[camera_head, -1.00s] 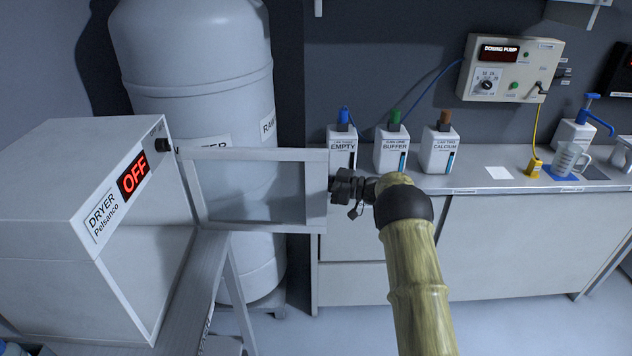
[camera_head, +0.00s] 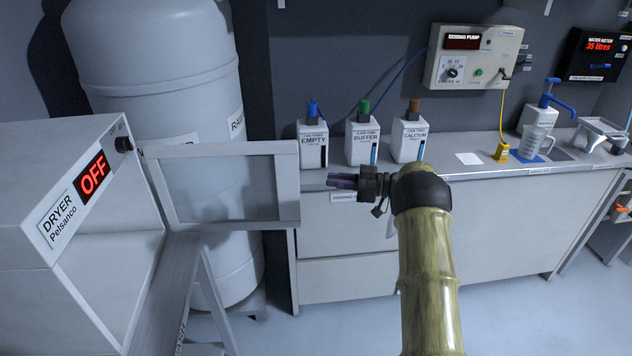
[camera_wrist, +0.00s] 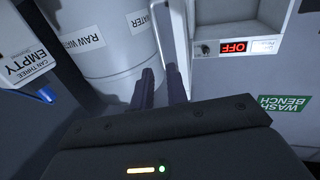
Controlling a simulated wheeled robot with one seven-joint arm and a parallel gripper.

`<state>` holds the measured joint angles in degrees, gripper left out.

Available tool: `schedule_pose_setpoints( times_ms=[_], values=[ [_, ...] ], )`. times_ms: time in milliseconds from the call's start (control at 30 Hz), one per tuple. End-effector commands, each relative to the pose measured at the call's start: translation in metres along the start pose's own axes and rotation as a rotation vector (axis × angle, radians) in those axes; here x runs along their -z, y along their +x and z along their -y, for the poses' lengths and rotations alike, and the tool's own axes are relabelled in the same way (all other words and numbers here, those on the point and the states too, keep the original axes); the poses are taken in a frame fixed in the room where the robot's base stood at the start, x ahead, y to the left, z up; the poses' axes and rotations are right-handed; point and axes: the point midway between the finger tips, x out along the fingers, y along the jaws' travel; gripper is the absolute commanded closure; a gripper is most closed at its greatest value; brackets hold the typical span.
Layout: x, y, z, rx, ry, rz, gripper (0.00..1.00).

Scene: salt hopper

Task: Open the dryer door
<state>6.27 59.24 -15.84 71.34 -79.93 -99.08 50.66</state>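The dryer (camera_head: 35,150), a pale box with a red OFF display, stands at the left. Its door (camera_head: 288,188), a light frame with a clear pane, stands swung wide open to the right, in front of the tank. The dryer also shows in the wrist view (camera_wrist: 215,72), with the door edge-on (camera_wrist: 163,25). My gripper (camera_head: 332,180) is just right of the door's free edge, apart from it in the head view. In the wrist view the dark fingers (camera_wrist: 160,72) are apart with nothing held between them.
A large pale tank (camera_head: 160,75) stands behind the door. The counter (camera_head: 450,172) behind my gripper carries several labelled canisters (camera_head: 363,140), a yellow item (camera_head: 501,152) and a jug (camera_head: 531,142). A dosing pump (camera_head: 470,57) hangs on the wall. Floor at the lower right is clear.

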Motion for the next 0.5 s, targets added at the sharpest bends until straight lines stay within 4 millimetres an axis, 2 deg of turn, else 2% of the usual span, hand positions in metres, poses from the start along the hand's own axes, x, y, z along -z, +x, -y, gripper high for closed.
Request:
schedule_pose_setpoints(
  times_ms=[100, 200, 500],
  values=[
    [-0.001, -0.021, 0.000, -0.001, -0.001, 0.000, 0.85],
    [0.000, -0.031, 0.000, 0.000, -0.002, 0.000, 0.85],
    [0.001, -0.036, 0.000, 0.001, -0.001, 0.000, 0.85]
  ],
)
